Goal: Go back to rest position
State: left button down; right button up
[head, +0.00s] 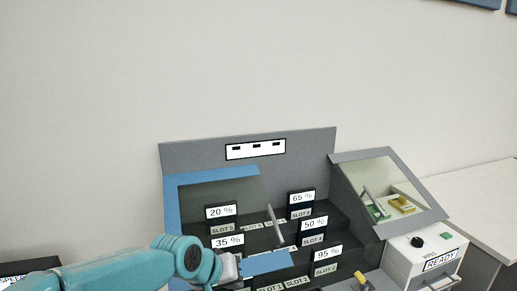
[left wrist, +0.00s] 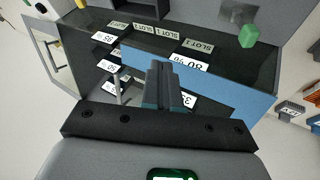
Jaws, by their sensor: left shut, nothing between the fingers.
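My left arm (head: 130,271) reaches in from the lower left in the head view. My left gripper (head: 236,270) is at the front left of a grey cabinet (head: 248,149) with dark stepped shelves. In the left wrist view its fingers (left wrist: 168,86) are together with nothing between them. They overlap a blue strip (left wrist: 235,91) of the cabinet in the picture; I cannot tell whether they touch it. My right gripper is not in view.
A tilted clear panel (head: 382,185) stands at the right above a white box (head: 424,257) marked READY. A pale table (head: 486,205) is at the far right.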

pick_arm(q)
jog(key=s+a+f+g, duration=0.2)
jog(key=s+f, duration=0.3)
jog(key=f, duration=0.7)
jog(key=s+a+f+g, duration=0.15)
jog(key=s+f, duration=0.25)
jog(key=f, duration=0.8)
jog(key=s+a+f+g, duration=0.1)
jog(key=s+f, duration=0.4)
jog(key=s, duration=0.4)
jog(key=s+a+f+n+g, duration=0.1)
jog(key=s+a+f, duration=0.1)
jog(key=s+f, duration=0.3)
jog(key=s, duration=0.3)
jog(key=shift+s+f+y+p, duration=0.15)
jog(key=shift+s+y+p, duration=0.15)
jog(key=shift+s+p, duration=0.1)
